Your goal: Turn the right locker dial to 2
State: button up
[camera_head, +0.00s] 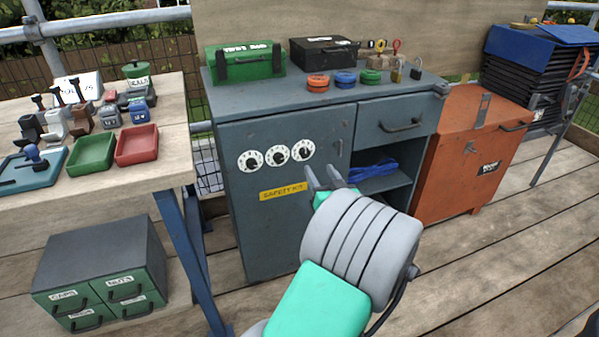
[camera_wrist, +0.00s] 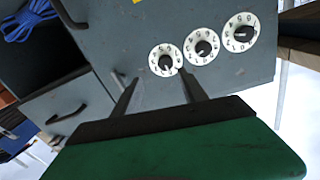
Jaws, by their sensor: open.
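Three white dials with black centres sit in a row on the grey locker door (camera_head: 262,225), above a yellow label. The right dial (camera_head: 303,149) is nearest the drawer side; in the wrist view it is the leftmost dial (camera_wrist: 157,51). Its digits and pointer are too small to read surely. The middle dial (camera_head: 277,154) and left dial (camera_head: 250,160) are beside it. My gripper (camera_head: 318,168) is open and empty, just below and right of the right dial. In the wrist view my fingertips (camera_wrist: 158,75) spread to either side of that dial's lower part; contact cannot be told.
A drawer (camera_head: 397,122) with a handle and an open shelf holding blue cord (camera_head: 372,171) are right of the door. A green box (camera_head: 243,64), a black case and coloured rings stand on the locker top. An orange chest (camera_head: 472,155) stands right; a workbench stands left.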

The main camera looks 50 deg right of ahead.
aim_at(306, 154)
jog(key=x, duration=0.5)
jog(key=a+x, duration=0.1)
jog(key=x, duration=0.1)
jog(key=shift+w+d+r, duration=0.15)
jog(key=shift+w+d, duration=0.05)
jog(key=shift+w, duration=0.4)
jog(key=shift+c, duration=0.4)
grip_shut()
